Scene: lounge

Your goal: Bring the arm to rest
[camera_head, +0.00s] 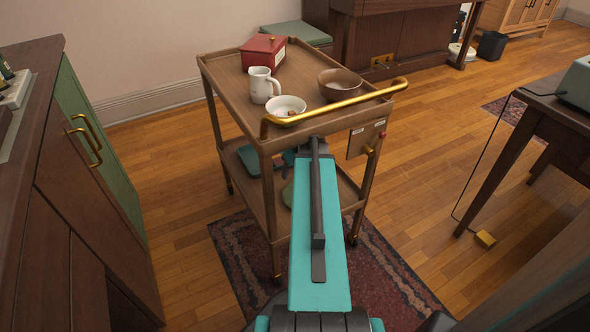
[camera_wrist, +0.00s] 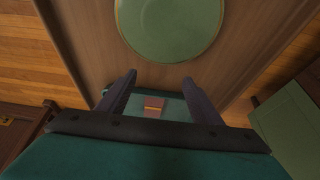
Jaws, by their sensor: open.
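My gripper (camera_wrist: 158,77) is open in the wrist view, its two dark fingers spread apart with nothing gripped between them. A round green plate-like thing (camera_wrist: 170,25) with a thin gold rim lies on a wooden surface just beyond the fingertips. In the head view my teal arm reaches forward to the wooden trolley (camera_head: 226,68), at the height between its top and its lower shelf. The gripper's fingers are hidden there behind the arm and the trolley top.
On the trolley top are a red box (camera_head: 263,53), a white mug (camera_head: 262,85), a white bowl (camera_head: 287,108) and a brown bowl (camera_head: 340,84). A gold handle (camera_head: 335,105) runs along its near edge. A cabinet (camera_head: 90,150) stands left, a table (camera_head: 535,110) right.

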